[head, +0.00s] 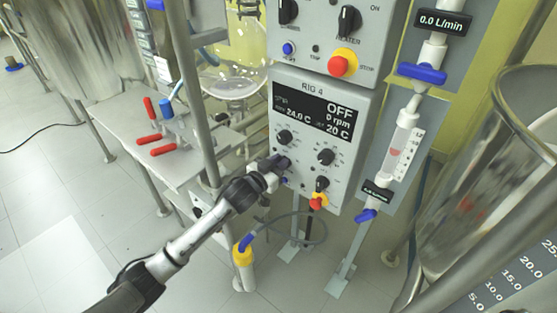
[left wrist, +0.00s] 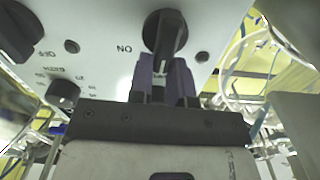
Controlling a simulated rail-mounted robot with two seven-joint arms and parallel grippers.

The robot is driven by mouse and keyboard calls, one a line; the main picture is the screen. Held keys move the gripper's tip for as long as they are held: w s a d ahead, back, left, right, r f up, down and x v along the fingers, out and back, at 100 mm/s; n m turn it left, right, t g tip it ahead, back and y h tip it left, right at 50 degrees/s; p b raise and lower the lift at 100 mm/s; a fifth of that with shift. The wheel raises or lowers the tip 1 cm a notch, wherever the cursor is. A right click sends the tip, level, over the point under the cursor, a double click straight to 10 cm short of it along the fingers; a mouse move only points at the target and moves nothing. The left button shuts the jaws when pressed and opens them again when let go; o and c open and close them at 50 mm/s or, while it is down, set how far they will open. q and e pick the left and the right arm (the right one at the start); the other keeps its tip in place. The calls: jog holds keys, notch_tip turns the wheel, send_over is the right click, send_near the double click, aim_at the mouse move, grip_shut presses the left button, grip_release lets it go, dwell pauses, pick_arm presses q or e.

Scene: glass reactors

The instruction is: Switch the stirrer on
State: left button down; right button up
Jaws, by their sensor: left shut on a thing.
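The RIG 4 control box (head: 318,145) has a dark display (head: 314,109) reading OFF, 0 rpm, 24.0 C and 20 C. Several black knobs sit below it, including one at the right (head: 326,157) and one lower down (head: 322,184). My left gripper (head: 279,163) is at the left side of this panel. In the left wrist view its purple fingers (left wrist: 163,80) are shut on a black knob (left wrist: 165,32), whose pointer end reaches between them. An upside-down "ON" is printed beside that knob. My right gripper is not in view.
A red stop button (head: 317,202) is low on the panel, and another (head: 338,66) is on the upper box.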

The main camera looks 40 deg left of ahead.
pick_arm(q)
jog(key=m+p, duration=0.2)
jog(key=p, duration=0.1)
jog(key=d+m+p, duration=0.1)
jog(key=m+p, duration=0.2)
jog(key=m, duration=0.1)
jog(key=m+p, duration=0.2)
jog(key=shift+d+f, duration=0.3)
jog(key=shift+f, duration=0.05)
jog(key=shift+d+f+m+p, duration=0.2)
jog(key=shift+m+p, duration=0.4)
jog(key=shift+m, duration=0.6)
jog(key=shift+f+m, duration=0.1)
jog(key=shift+m, duration=0.2)
jog(key=c, duration=1.1)
grip_release()
jog(key=shift+o, duration=0.2)
